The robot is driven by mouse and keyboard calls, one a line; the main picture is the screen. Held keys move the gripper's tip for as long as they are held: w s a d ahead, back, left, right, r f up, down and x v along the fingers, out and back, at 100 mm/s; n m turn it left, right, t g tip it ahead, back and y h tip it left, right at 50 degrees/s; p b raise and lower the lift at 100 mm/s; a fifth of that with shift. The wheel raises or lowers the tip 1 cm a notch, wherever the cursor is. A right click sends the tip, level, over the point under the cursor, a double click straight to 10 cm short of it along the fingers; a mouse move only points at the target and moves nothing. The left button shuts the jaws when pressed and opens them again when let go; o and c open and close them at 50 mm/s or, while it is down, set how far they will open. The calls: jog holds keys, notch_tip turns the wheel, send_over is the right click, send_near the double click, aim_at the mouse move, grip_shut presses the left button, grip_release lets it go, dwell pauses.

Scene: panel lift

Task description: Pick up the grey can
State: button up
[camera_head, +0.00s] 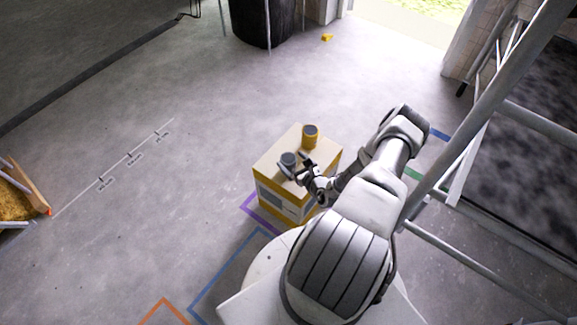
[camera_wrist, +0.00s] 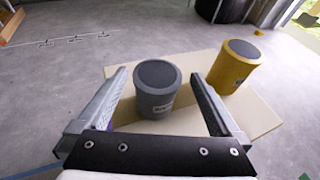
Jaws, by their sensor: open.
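The grey can (camera_head: 288,160) stands upright on top of a yellow and white box (camera_head: 272,165), near its left side. In the wrist view the grey can (camera_wrist: 156,90) is between and just ahead of my gripper's open fingers, with a dark top and a small label. My gripper (camera_head: 299,168) is open and empty beside the can at the box's top. In the wrist view the fingers of my gripper (camera_wrist: 160,90) spread to either side of the can. I cannot tell whether either finger touches it.
A yellow can (camera_head: 310,137) with a dark top stands on the same box, behind and to the right; it also shows in the wrist view (camera_wrist: 233,67). Metal scaffold poles (camera_head: 480,120) rise at the right. A dark barrel (camera_head: 264,22) stands far back.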

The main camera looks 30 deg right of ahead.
aim_at(285, 155)
jog(key=b+x, duration=0.1)
jog(key=x, duration=0.1)
jog(key=b+x, duration=0.1)
jog(key=x, duration=0.2)
jog(key=shift+a+f, duration=0.2)
jog(key=shift+f, duration=0.25)
jog(key=shift+w, duration=0.3)
jog(key=c, duration=1.4)
